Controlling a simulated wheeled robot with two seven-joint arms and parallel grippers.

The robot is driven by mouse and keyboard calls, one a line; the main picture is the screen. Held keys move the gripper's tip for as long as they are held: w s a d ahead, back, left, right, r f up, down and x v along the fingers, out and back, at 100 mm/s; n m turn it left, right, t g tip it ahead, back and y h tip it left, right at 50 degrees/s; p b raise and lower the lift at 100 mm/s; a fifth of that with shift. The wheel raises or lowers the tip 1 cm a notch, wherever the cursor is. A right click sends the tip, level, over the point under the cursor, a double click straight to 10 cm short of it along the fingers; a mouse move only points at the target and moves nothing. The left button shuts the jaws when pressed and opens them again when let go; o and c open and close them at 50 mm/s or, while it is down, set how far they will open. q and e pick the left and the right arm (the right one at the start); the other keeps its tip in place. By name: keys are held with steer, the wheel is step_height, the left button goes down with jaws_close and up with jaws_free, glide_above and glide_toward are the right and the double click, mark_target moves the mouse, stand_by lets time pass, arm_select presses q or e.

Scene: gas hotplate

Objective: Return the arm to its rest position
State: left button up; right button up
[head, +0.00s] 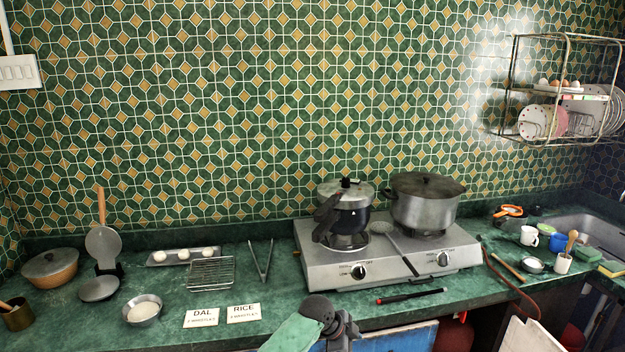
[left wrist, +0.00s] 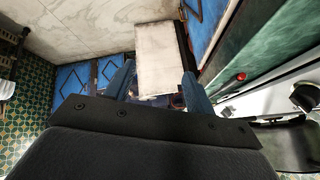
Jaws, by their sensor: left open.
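My left gripper (left wrist: 158,72) shows in the left wrist view with its two fingers spread apart and nothing between them. Behind the fingers are a white panel and blue cabinet doors; the green counter edge and the hotplate lie to the right of that view. In the head view, a dark jointed part of my arm with a green section stands at the bottom centre, in front of the counter edge; its fingers cannot be made out there. My right gripper is in neither view.
The gas hotplate (head: 314,273) carries a pressure cooker (head: 345,215) and a large lidded pot (head: 425,208). A red-and-black stick (head: 410,296) lies before it. DAL (head: 201,318) and RICE (head: 243,313) cards, tongs (head: 261,262) and a wire rack (head: 211,272) are on the left counter.

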arm_select(q)
steer(key=s+a+f+n+y, duration=0.1)
steer(key=s+a+f+n, duration=0.35)
steer(key=f, duration=0.75)
steer(key=s+a+f+n+t+y, duration=0.1)
steer(key=s+a+f+n, duration=0.2)
steer(key=s+a+f, duration=0.55)
steer(key=s+a+f+n+y, duration=0.1)
steer(key=s+a+f+n, duration=0.2)
steer(key=f, duration=1.2)
steer(key=s+a+f+n+y, duration=0.1)
steer(key=s+a+f, duration=0.4)
steer(key=s, duration=0.5)
steer(key=s+a+f+n+y+b, duration=0.1)
steer(key=s+a+f+n, duration=0.2)
steer(key=s+a+f, duration=0.2)
steer(key=s+a+f+n+g+y, duration=0.1)
steer(key=s+a+f+n, duration=0.2)
steer(key=s+f, duration=0.6)
steer(key=s+a, duration=0.2)
steer(key=s, duration=0.4)
steer(key=shift+a+f+y, duration=0.15)
steer(key=shift+f+y, duration=0.15)
steer(key=shift+f, duration=0.1)
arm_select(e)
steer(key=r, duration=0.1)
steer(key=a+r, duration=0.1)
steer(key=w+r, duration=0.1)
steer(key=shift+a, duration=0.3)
